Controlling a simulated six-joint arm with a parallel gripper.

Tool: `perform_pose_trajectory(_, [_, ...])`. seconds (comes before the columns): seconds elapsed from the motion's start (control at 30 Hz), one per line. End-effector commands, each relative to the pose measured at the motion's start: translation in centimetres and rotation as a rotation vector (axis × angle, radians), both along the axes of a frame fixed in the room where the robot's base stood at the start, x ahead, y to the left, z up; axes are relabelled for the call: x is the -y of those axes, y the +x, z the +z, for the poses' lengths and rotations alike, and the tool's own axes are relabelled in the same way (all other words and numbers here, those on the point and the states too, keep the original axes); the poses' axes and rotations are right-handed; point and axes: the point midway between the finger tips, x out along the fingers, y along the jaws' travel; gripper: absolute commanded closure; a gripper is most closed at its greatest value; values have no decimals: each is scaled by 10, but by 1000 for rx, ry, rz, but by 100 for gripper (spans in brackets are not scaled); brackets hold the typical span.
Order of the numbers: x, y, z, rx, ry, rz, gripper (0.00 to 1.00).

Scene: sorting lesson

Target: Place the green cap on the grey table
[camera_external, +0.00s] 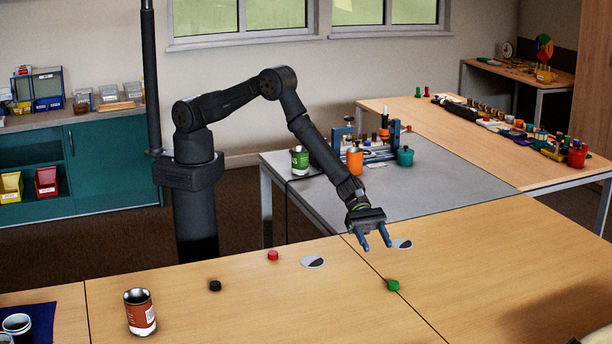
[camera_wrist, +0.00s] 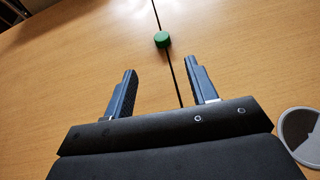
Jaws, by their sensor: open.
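The green cap (camera_external: 393,285) lies on the wooden table (camera_external: 480,270), at the seam between two table panels. It also shows in the wrist view (camera_wrist: 162,39), beyond the fingertips and between their lines. My gripper (camera_external: 376,240) is open and empty, above the wooden table and behind the cap in the external view. Both fingers show apart in the wrist view (camera_wrist: 168,80), touching nothing. The grey table (camera_external: 440,188) stands behind the wooden table, with its right part bare.
A red cap (camera_external: 273,255), a black cap (camera_external: 215,286) and an orange-brown can (camera_external: 140,312) stand on the wooden table to the left. Two round discs lie flat there (camera_external: 312,261). A green can (camera_external: 300,160), an orange cup (camera_external: 355,161) and a teal pot (camera_external: 405,156) occupy the grey table's back left.

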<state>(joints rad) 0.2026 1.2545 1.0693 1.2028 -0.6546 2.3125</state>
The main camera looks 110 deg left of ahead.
Motion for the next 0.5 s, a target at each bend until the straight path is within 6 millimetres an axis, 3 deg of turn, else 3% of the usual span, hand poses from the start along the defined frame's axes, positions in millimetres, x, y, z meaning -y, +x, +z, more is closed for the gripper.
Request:
perform_pose_trajectory(0.3, [37,31,-21,2,0,-1,48])
perform_pose_trajectory(0.5, [50,42,-28,1,1,-1,48])
